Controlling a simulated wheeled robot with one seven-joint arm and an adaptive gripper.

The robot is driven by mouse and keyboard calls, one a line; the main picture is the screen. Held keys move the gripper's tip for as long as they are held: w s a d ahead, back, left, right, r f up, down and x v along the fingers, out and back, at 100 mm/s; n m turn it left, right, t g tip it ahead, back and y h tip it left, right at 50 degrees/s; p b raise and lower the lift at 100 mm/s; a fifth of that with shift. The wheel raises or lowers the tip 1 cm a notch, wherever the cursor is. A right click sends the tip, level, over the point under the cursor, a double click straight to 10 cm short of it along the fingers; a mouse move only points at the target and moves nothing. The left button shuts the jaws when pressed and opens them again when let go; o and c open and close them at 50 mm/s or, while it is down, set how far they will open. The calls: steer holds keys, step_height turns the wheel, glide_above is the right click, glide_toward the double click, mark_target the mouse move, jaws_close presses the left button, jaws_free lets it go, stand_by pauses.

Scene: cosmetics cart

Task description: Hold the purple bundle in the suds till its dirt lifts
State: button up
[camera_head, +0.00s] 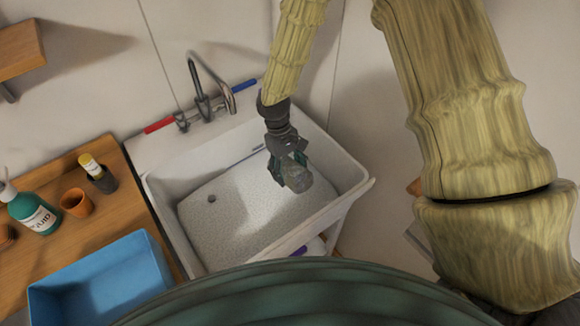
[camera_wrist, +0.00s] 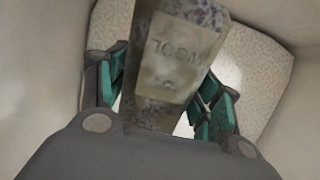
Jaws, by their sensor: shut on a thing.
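My gripper (camera_head: 290,160) reaches down into the white sink (camera_head: 163,190), right of its middle. Its teal fingers are shut on a grey-brown, mottled bundle (camera_head: 318,192). Dark specks cover the bundle above and below the label; little purple shows. Pale speckled suds (camera_head: 225,225) fill the sink floor. The bundle is low over or in them; how deep I cannot tell.
A faucet (camera_head: 205,95) stands at the sink's back, between red and blue handles. Left, a wooden counter holds a teal pump bottle (camera_head: 35,212), an orange cup (camera_head: 76,202), a dark cup with a yellow-topped item (camera_head: 98,175), and a blue bin (camera_head: 100,275).

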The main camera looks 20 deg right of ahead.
steer(key=shift+f+b, duration=3)
steer(key=shift+f, duration=3.85)
steer(key=c, duration=0.4)
steer(key=shift+f+b, duration=0.15)
steer(key=shift+b, duration=0.15)
steer(key=shift+w+d, duration=0.1)
steer(key=shift+d, duration=0.3)
steer(key=shift+a, duration=0.45)
steer(key=shift+d+p, duration=0.35)
steer(key=shift+d, duration=0.1)
steer(key=shift+a, duration=0.4)
steer(key=shift+d+p, duration=0.4)
